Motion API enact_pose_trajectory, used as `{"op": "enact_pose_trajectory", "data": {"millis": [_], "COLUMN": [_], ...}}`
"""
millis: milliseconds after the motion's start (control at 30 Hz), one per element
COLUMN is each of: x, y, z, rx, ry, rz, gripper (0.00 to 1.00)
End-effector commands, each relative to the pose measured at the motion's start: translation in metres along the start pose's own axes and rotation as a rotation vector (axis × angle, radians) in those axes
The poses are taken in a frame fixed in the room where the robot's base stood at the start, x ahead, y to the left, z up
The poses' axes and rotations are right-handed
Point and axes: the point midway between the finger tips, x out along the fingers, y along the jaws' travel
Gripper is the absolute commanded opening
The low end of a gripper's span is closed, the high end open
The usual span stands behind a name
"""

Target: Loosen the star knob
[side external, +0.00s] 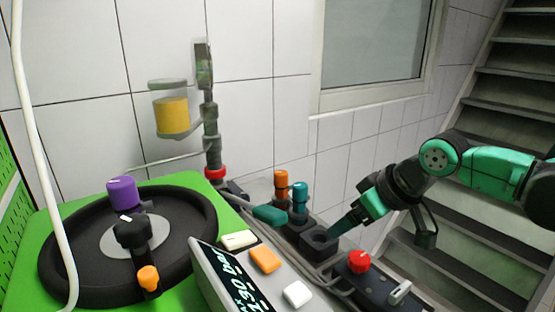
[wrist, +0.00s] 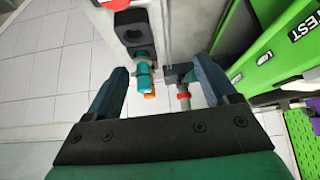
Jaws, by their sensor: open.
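I cannot tell for certain which part is the star knob. A black knob (side external: 134,230) stands near the middle of the dark handwheel, and a red knob (side external: 359,261) sits on a dark box at the lower right. My gripper (side external: 336,230) points down-left, above the black block with a round opening. In the wrist view my gripper (wrist: 160,75) is open, with its two fingers wide apart. A teal-topped fitting (wrist: 145,74) shows between the fingers; no contact is visible. The black knob does not show clearly in the wrist view.
The dark handwheel (side external: 190,222) on the green bench carries a purple knob (side external: 123,193). Orange (side external: 281,182) and teal (side external: 300,194) fittings stand left of my gripper. A display panel (side external: 232,277) with buttons stands in front. A pipe with a red ring (side external: 215,173) rises behind.

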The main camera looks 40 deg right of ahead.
Motion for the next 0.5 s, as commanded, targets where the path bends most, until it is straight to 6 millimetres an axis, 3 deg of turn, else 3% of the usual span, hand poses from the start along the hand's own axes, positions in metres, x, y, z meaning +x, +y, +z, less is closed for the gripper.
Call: {"op": "enact_pose_trajectory", "data": {"millis": [200,500], "x": [0.005,0.006], "y": [0.01,0.01], "z": [0.015,0.016], "rx": [0.045,0.05], "ry": [0.013,0.014], "rz": [0.027,0.029], "gripper": [0.79,0.79]}}
